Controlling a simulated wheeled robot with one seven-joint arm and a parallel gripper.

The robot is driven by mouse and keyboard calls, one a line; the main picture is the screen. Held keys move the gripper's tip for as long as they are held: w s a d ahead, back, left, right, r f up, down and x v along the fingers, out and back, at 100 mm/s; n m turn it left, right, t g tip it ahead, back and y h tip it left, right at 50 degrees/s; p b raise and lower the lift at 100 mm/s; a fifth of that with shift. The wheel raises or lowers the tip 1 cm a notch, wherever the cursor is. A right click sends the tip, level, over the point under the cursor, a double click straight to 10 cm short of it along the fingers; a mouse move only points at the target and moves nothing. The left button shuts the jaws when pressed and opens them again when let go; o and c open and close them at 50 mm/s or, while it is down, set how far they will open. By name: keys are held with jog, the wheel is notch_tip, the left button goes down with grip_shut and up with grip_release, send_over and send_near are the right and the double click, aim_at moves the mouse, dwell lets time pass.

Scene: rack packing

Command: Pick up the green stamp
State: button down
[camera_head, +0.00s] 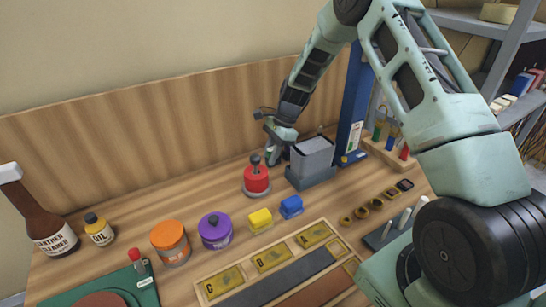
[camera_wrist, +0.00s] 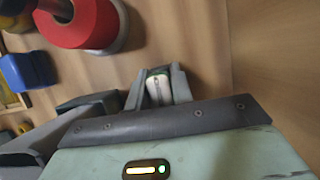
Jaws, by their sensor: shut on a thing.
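My gripper (camera_head: 271,152) is at the back of the bench, behind the red spool and left of the grey bin. In the wrist view, my gripper (camera_wrist: 158,86) has its two fingers closed on a small pale block with a dark green edge, the green stamp (camera_wrist: 157,73). Most of the stamp is hidden between the fingers. In the head view it is too small and covered to make out clearly. Whether it touches the bench, I cannot tell.
A red spool (camera_head: 257,180) and a grey bin (camera_head: 314,154) stand close to my gripper. Blue (camera_head: 291,206) and yellow (camera_head: 260,219) blocks, purple (camera_head: 215,231) and orange (camera_head: 170,240) pots stand nearer the front. A wooden back panel (camera_head: 150,140) rises behind.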

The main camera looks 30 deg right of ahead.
aim_at(271, 149)
jog(key=shift+r, duration=0.1)
notch_tip(271, 149, up, 10)
jog(key=shift+f+b, duration=0.1)
jog(key=shift+b, duration=1)
jog(key=c, duration=1.9)
grip_release()
jog(key=shift+c, duration=0.6)
